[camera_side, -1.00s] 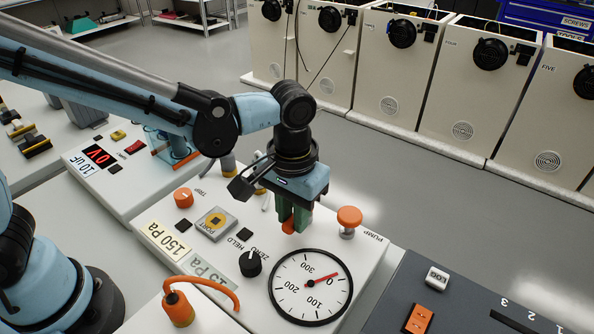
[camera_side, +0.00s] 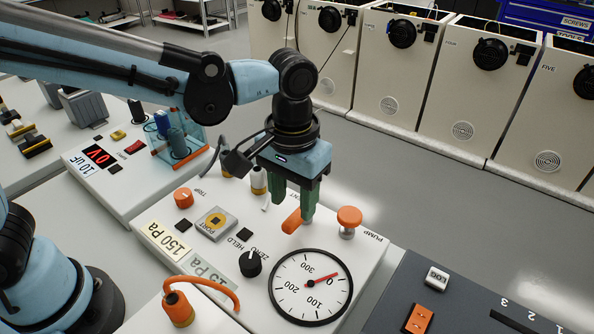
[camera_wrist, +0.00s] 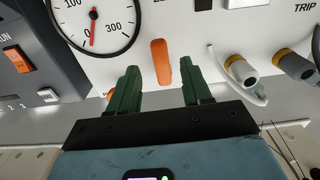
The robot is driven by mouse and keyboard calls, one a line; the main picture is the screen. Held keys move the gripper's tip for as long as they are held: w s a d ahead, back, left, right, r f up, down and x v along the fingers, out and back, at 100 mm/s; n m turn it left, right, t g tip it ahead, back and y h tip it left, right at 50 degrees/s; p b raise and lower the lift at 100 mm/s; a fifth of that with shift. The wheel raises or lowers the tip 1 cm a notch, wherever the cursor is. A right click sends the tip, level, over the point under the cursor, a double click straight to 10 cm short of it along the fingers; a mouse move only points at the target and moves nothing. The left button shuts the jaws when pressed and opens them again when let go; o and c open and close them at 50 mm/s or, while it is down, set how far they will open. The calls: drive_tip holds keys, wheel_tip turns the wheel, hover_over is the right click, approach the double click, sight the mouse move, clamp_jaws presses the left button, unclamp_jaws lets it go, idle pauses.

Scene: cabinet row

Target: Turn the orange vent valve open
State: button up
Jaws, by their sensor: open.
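The orange vent valve handle (camera_side: 292,221) is an elongated lever on the white panel, beside the round gauge. In the wrist view the handle (camera_wrist: 161,62) shows whole, lying lengthwise between the two green fingers without visible contact. My gripper (camera_side: 295,204) points down over the handle with its fingers apart and empty. In the side view a fingertip stands close behind the handle, and the valve's base is partly hidden by the fingers. The red gauge needle (camera_side: 322,280) points close to 0.
An orange pump knob (camera_side: 349,216) stands close to the right of the fingers. A black zero knob (camera_side: 250,263) and the gauge (camera_side: 311,287) lie in front. Capped fittings (camera_side: 259,180) stand behind to the left. A dark panel (camera_side: 470,290) is at the right.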

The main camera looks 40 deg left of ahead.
sight(293, 218)
wheel_tip(293, 218, up, 8)
idle(0.4)
drive_tip(key=shift+r, duration=0.1)
drive_tip(key=s+a+f+t, duration=0.2)
drive_tip(key=a+t, duration=0.1)
drive_tip(key=a, duration=0.6)
drive_tip(key=s+a+f+t, duration=0.1)
drive_tip(key=a+f+t, duration=0.2)
drive_tip(key=a, duration=0.7)
drive_tip(key=shift+s+f+t, duration=0.25)
drive_tip(key=shift+s+t, duration=0.15)
drive_tip(key=shift+t, duration=0.2)
